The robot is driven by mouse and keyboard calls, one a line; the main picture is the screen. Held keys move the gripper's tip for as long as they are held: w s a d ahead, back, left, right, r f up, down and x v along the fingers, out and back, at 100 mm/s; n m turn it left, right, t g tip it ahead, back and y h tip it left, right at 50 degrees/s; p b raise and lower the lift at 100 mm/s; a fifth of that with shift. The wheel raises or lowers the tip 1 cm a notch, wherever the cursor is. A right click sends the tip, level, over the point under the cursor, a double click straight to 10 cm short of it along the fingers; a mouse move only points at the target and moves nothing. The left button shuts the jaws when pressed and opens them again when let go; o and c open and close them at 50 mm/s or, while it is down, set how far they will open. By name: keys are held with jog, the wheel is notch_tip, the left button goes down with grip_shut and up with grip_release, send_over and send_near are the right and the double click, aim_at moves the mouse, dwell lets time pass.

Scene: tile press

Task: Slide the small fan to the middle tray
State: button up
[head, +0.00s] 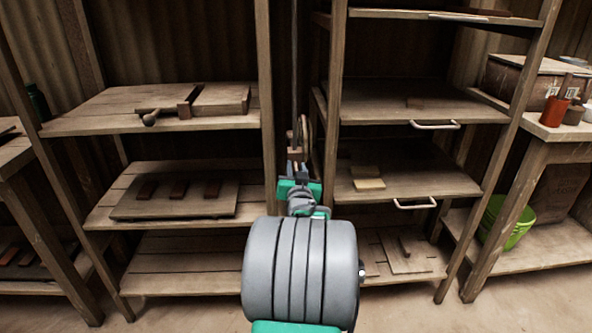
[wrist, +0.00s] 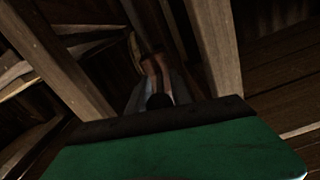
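I cannot make out a thing that is clearly a small fan. A thin round wooden disc (head: 303,137) with a small wooden block (head: 292,140) stands upright in the gap between the two shelf racks; the disc also shows in the wrist view (wrist: 135,52). My gripper (head: 297,166) reaches up to just below the block. In the wrist view its grey fingers (wrist: 156,88) lie on both sides of a reddish-brown wooden piece (wrist: 153,66); whether they touch it is too dark to tell. A tray-like middle shelf (head: 450,182) with a metal handle is in the right rack.
Rack posts stand close on both sides of my gripper. Light and brown blocks (head: 368,184) lie on the right middle shelf. A board (head: 215,207) with several brown blocks is on the left middle shelf. A green bucket (head: 505,222) stands at right.

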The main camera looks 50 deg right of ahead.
grip_shut()
dwell(1.0)
